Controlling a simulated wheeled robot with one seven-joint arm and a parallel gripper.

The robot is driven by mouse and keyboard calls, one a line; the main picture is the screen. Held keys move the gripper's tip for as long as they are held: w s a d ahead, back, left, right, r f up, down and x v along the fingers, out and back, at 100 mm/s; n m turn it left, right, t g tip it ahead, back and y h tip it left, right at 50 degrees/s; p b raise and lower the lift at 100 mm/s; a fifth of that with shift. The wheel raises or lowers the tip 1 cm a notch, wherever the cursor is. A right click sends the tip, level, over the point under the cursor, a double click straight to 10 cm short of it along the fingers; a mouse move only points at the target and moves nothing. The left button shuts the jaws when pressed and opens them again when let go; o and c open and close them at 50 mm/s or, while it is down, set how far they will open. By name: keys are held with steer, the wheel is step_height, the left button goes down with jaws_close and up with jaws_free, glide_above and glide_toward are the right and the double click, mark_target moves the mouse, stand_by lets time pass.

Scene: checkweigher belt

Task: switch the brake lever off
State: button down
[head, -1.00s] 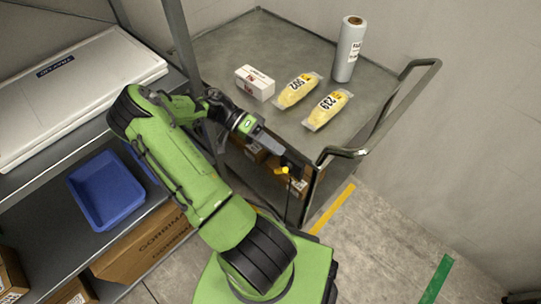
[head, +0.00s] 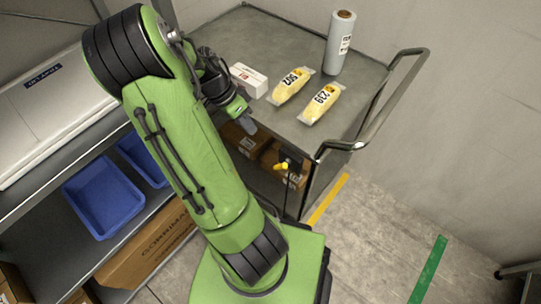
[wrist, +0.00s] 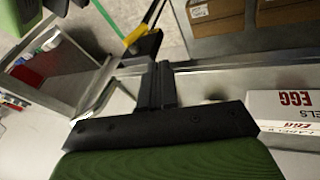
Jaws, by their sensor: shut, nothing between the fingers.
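The brake lever (head: 282,167), with a yellow tip and a dark mount, is at the near end of the grey trolley (head: 225,42), below its top. In the wrist view the yellow tip (wrist: 135,36) shows just beyond my fingers, on a black part; its exact setting is hard to tell. My gripper (head: 248,126) is shut and empty. It is up and to the left of the lever in the head view, apart from it, near the trolley's front edge. In the wrist view the closed fingers (wrist: 156,84) point toward the lever.
On the trolley stand a white box (head: 249,80), two yellow packs (head: 291,86) (head: 320,103) and a grey roll (head: 339,43). Cardboard boxes (head: 285,160) lie on its lower shelf. A rack with blue trays (head: 103,196) stands left. Floor to the right is open.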

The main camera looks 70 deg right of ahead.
mark_target(282, 165)
steer(key=s+a+b+x, duration=0.1)
steer(key=b+x, duration=0.3)
steer(key=x, duration=0.8)
steer(key=shift+s+a+b, duration=0.3)
steer(key=shift+s+a, duration=0.05)
steer(key=shift+a, duration=0.2)
steer(key=shift+w+f, duration=0.1)
